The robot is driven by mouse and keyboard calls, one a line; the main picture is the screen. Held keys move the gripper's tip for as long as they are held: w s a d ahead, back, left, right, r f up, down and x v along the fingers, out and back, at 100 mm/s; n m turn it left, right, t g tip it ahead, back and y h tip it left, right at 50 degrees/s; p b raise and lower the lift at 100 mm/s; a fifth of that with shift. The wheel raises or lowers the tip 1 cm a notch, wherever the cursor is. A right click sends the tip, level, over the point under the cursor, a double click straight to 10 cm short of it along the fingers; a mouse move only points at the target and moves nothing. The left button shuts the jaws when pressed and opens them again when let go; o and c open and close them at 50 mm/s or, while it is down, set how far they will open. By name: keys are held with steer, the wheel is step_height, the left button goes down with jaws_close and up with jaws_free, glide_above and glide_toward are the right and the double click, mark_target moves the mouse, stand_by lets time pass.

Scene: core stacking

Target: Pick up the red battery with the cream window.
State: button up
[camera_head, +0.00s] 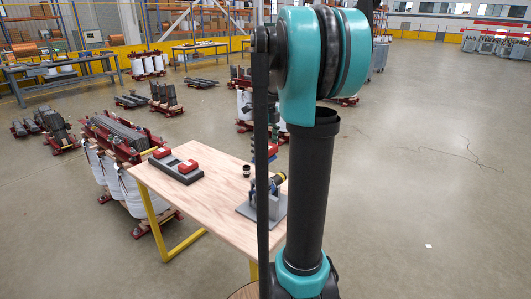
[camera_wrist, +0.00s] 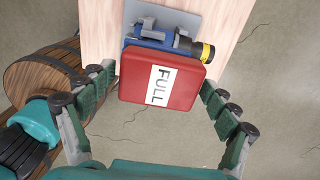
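The red battery with a cream window reading "FULL" (camera_wrist: 140,85) is large in the middle of the wrist view. The battery covers part of a blue tool (camera_wrist: 150,32) with a yellow collar and black end, held in a grey stand. In the head view the tool and its grey stand (camera_head: 245,209) are on the near right of the table. My arm hides much of my gripper there.
A wooden barrel (camera_wrist: 40,85) is at the left in the wrist view. Open floor lies right of the table.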

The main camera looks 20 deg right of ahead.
steer(key=c, duration=1.1)
steer(key=shift+r, duration=0.1)
